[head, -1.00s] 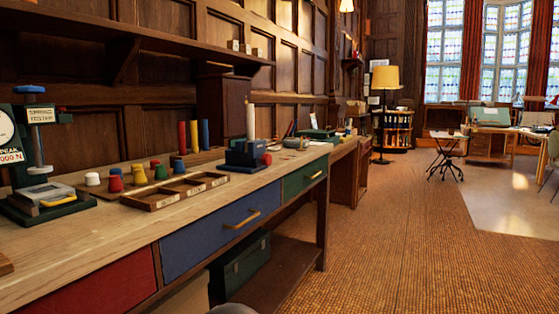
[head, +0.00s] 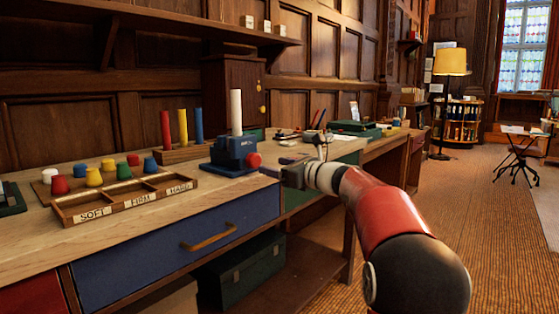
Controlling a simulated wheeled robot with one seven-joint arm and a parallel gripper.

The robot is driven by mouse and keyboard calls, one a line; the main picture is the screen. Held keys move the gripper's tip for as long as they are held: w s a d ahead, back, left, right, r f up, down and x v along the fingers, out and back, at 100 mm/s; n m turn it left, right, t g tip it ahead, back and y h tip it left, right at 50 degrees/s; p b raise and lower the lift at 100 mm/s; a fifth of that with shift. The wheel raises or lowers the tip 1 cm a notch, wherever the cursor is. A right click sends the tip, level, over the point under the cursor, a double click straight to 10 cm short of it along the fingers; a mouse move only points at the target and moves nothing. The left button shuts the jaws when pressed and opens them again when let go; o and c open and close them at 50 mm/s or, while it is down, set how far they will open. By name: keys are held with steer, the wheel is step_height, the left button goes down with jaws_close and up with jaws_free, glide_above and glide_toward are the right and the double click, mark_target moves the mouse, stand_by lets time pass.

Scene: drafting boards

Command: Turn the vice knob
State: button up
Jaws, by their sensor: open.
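The blue vice (head: 232,154) stands on the wooden workbench (head: 120,217) near its front edge, with an upright white cylinder (head: 236,111) at its top. Its round red knob (head: 255,160) faces right and toward the front. My gripper (head: 277,170) is open just right of the knob, pointing left toward it. A small gap seems to lie between them, though the fingertips are small and I cannot tell their exact distance. The knob is not covered by my gripper.
A tray marked SOFT, FIRM and HARD (head: 128,203) and several coloured pegs stand left of the vice. A rack (head: 182,153) with red, yellow and blue rods stands behind it. A blue drawer (head: 180,241) is below the bench top. Carpet is open at the right.

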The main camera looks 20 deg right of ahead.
mark_target(257, 163)
steer(key=p+x, duration=0.1)
steer(key=x, duration=0.6)
steer(key=shift+w+a, duration=0.2)
steer(key=shift+a, duration=0.2)
steer(key=c, duration=1)
steer(key=shift+n, duration=0.4)
